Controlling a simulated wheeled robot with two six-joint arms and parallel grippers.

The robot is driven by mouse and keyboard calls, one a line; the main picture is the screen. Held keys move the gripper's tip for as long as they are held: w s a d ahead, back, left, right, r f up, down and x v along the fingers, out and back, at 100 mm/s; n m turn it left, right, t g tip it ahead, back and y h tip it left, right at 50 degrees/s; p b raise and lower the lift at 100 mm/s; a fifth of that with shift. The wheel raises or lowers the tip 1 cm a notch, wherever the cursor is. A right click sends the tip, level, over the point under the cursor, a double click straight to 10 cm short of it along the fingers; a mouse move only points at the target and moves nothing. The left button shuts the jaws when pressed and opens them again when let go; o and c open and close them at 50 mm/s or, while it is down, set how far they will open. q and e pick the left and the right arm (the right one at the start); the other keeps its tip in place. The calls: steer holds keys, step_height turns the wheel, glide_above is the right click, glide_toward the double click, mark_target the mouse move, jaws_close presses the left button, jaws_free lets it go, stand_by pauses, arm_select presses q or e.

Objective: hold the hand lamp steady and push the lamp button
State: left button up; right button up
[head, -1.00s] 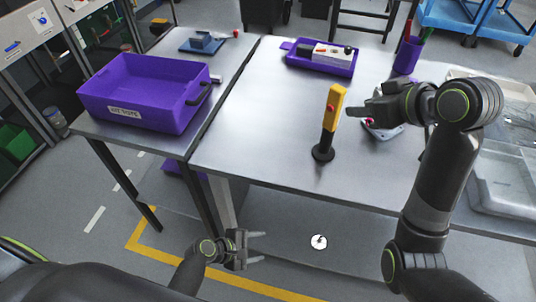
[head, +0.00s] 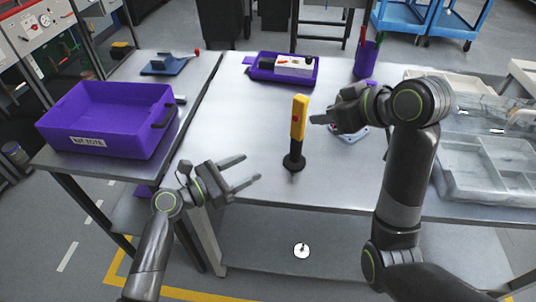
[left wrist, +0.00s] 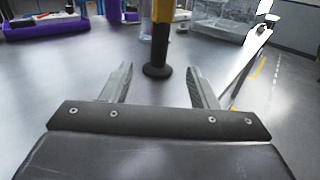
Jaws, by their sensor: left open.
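The hand lamp (head: 298,128) stands upright on the table, with a yellow body, a dark lower grip and a round black base. Its red button (head: 295,118) faces me. In the left wrist view the lamp (left wrist: 162,35) stands beyond the fingertips, roughly between them, with its top cut off. My left gripper (head: 253,170) is open and empty, to the left of the lamp and apart from it; its spread fingers show in the wrist view (left wrist: 160,82). My right gripper (head: 316,119) points left, close to the lamp's right side; its finger gap cannot be made out.
A purple tote (head: 105,120) stands on the left table. A purple tray (head: 285,70) with a white box lies behind the lamp. A purple cup (head: 366,60) stands at the back. A clear organiser (head: 490,170) is at right. A small device behind my right gripper is partly hidden.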

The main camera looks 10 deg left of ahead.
mark_target(291, 146)
arm_select(q)
steer(key=x, duration=1.6)
steer(key=shift+w+d, duration=0.1)
steer(key=shift+d, duration=0.15)
steer(key=shift+c, duration=0.3)
steer(key=c, duration=1.1)
arm_select(e)
steer(key=shift+c, duration=0.5)
arm_select(q)
jaws_close()
arm_select(e)
jaws_close()
arm_select(q)
steer(key=shift+f, duration=0.1)
stand_by(0.9)
